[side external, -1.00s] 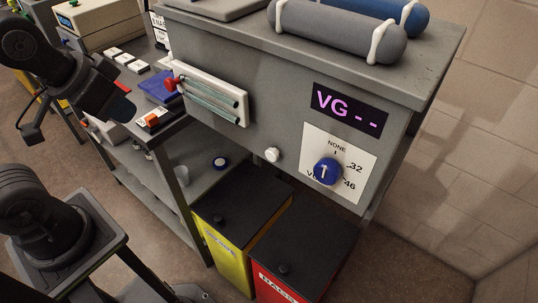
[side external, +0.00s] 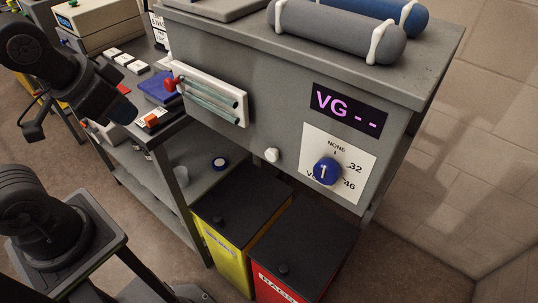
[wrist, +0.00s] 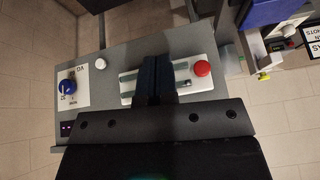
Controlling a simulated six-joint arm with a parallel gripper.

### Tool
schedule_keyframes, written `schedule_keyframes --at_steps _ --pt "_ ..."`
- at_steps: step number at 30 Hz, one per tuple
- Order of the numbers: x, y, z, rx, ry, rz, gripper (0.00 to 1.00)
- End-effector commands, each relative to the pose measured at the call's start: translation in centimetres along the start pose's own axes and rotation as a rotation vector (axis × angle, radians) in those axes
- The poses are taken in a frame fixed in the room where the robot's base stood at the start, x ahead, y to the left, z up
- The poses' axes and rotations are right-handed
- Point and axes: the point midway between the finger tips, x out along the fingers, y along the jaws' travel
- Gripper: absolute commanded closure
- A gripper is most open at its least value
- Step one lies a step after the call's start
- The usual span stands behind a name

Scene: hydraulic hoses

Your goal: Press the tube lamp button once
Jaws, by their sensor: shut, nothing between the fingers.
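A white panel (side external: 214,97) with two greenish glass tubes (side external: 208,95) is mounted on the grey cabinet's front. A red button (side external: 172,84) sits at the panel's left end. In the wrist view the panel (wrist: 128,86) is partly hidden behind my fingers, and the red button (wrist: 202,68) shows to their right. My gripper (side external: 124,110) is shut and empty, to the left of the panel in the side view and apart from it. In the wrist view my gripper (wrist: 156,78) has its dark fingers together over the panel's middle.
A white round knob (side external: 272,155) and a blue selector dial (side external: 327,171) are on the same cabinet face, below a display (side external: 348,106) reading "VG--". Yellow (side external: 231,251) and red (side external: 292,290) bins stand below. A blue object (side external: 157,90) lies on the bench near my gripper.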

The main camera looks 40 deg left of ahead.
Motion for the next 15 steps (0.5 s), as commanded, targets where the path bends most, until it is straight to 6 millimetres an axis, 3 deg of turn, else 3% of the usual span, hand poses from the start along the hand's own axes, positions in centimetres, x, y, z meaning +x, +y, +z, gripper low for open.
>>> schedule_keyframes --at_steps 5,15 --pt "2.1 1.2 0.0 0.492 -0.049 -0.047 1.0" --pt "7.0 6.3 -0.7 1.92 -0.109 -0.172 1.0"
